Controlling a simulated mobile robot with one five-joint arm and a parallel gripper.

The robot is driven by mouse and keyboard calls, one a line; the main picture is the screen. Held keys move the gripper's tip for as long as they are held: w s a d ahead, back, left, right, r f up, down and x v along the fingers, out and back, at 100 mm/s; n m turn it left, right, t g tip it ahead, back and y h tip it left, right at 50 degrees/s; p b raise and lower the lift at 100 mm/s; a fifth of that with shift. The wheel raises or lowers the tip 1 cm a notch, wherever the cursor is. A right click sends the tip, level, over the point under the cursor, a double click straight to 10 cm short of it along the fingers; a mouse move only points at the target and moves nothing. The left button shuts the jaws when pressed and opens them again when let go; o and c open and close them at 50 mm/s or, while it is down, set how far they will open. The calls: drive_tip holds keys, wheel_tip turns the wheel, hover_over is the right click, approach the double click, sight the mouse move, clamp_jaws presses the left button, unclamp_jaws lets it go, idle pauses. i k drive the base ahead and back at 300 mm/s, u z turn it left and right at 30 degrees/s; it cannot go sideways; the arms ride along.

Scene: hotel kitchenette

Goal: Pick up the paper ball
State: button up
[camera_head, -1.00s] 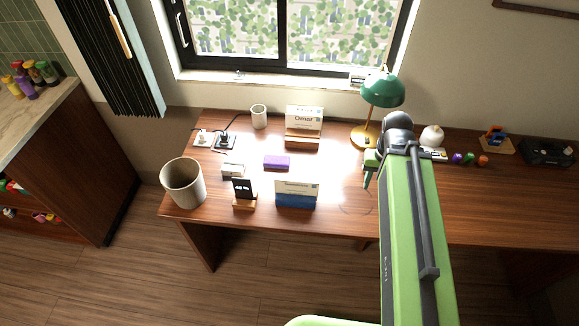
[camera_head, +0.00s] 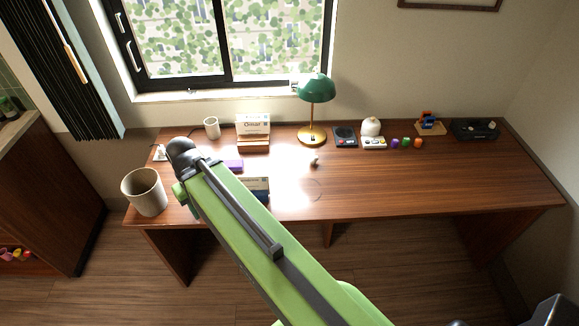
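A small whitish lump (camera_head: 314,161), which looks like the paper ball, lies on the wooden desk (camera_head: 400,190) just in front of the green lamp. It is small and I cannot make out its surface. My gripper (camera_head: 179,192) is over the left part of the desk, beside the beige bin, well left of the lump. My arm hides most of the gripper, so I cannot tell whether its fingers are open or shut.
A beige bin (camera_head: 145,192) stands at the desk's left end. A green lamp (camera_head: 315,90), a card holder (camera_head: 253,130), a purple block (camera_head: 233,165) and a white mug (camera_head: 212,128) stand nearby. Small gadgets line the back right. The desk's right front is clear.

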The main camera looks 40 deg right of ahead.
sight(313, 159)
drive_tip(key=z, duration=0.4)
drive_tip(key=i, duration=1)
drive_tip(key=u, duration=0.3)
